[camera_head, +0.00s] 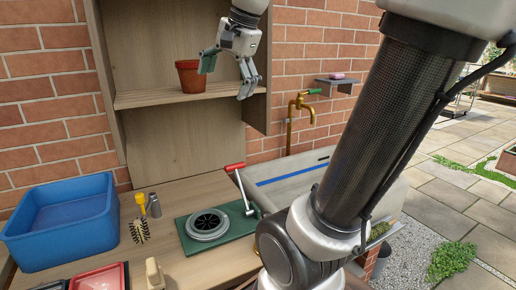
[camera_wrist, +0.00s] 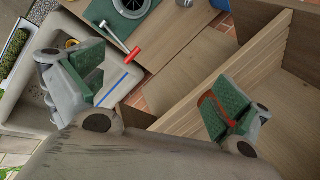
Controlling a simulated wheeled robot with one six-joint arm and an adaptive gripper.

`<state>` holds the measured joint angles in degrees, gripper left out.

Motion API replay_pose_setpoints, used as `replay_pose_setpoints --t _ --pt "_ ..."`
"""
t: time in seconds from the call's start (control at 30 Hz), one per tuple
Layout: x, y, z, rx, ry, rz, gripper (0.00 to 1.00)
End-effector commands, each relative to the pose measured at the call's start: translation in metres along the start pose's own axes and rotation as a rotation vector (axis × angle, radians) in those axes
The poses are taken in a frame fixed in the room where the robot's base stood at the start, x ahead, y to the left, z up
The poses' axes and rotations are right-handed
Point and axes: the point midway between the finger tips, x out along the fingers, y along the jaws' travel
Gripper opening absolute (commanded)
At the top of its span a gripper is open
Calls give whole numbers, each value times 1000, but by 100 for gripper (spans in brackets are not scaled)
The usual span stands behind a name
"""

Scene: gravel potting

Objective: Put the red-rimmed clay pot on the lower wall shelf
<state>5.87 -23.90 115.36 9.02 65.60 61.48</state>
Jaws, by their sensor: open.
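A clay pot (camera_head: 188,78) with a reddish rim stands upright on the wooden shelf (camera_head: 150,98) of the open cabinet. My gripper (camera_head: 228,78) is open at the shelf's right end, its fingers pointing down and spread. Its left finger overlaps the pot's right edge in the head view; whether they touch I cannot tell. In the wrist view my gripper (camera_wrist: 150,92) has its green pads wide apart with nothing held between them. A red-orange arc shows at the right pad there; I cannot tell what it is.
Below are a blue tub (camera_head: 62,232), a green plate with a round grate (camera_head: 190,243), a red-handled lever (camera_head: 240,185) and a sink (camera_head: 285,180). The cabinet's right side panel (camera_head: 258,75) stands close to my gripper.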

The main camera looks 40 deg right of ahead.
Motion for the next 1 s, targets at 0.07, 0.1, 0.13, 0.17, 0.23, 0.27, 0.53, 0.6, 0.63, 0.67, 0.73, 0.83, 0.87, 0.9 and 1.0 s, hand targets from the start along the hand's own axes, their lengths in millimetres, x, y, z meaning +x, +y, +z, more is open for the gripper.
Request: replay_pose_setpoints --t 0.07,0.1,0.13,0.17,0.23,0.27,0.53,0.6,0.63,0.67,0.73,0.83,0.87,0.9,1.0 --pt "16 48 19 -324 18 26 100" --pt "25 69 25 -481 25 40 100" --pt "32 84 30 -591 28 50 100" --pt "38 98 34 -694 30 59 100" --pt "51 125 41 -900 32 79 100" --pt "56 135 43 -973 32 87 100" --pt "74 167 50 -1232 28 114 100" --pt "73 166 50 -1232 27 114 100" --pt "73 166 50 -1231 27 114 100" --pt "73 166 50 -1230 27 114 100" --pt "73 166 50 -1229 27 114 100" --pt "73 166 50 -1228 27 114 100" --pt "73 166 50 -1228 26 114 100" --pt "73 166 50 -1228 26 114 100" --pt "73 166 50 -1228 26 114 100"
